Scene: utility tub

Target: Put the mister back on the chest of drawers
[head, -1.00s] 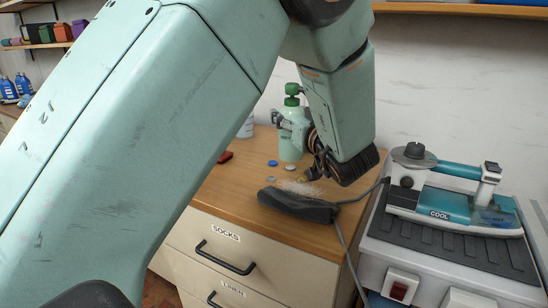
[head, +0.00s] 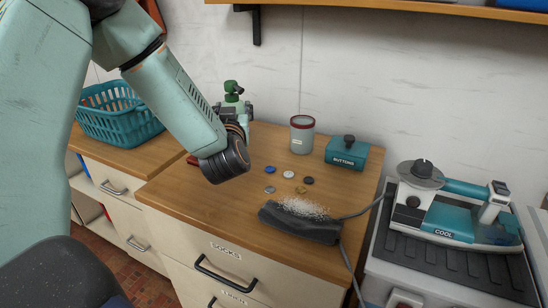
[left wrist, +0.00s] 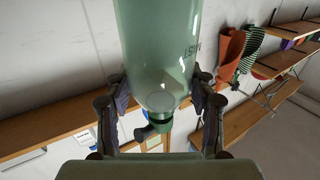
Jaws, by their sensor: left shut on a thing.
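The mister (head: 233,97) is a pale green bottle with a dark green spray head. My left gripper (head: 240,114) is shut on it, and my wrist partly hides its body in the head view. It appears over the back left of the wooden chest of drawers (head: 170,196); I cannot tell whether its base touches the top. In the left wrist view the mister (left wrist: 158,45) sits between both fingers (left wrist: 160,103), with "MIST" lettering on it and its green head toward the bottom of the picture. My right gripper is not in view.
On the chest top are a grey jar (head: 302,136), a teal buttons box (head: 347,153), several loose buttons (head: 289,174) and a dark pad (head: 300,226) with pale fluff and a cable. An iron (head: 447,220) stands right; a teal basket (head: 118,112) left. A shelf (head: 420,16) hangs above.

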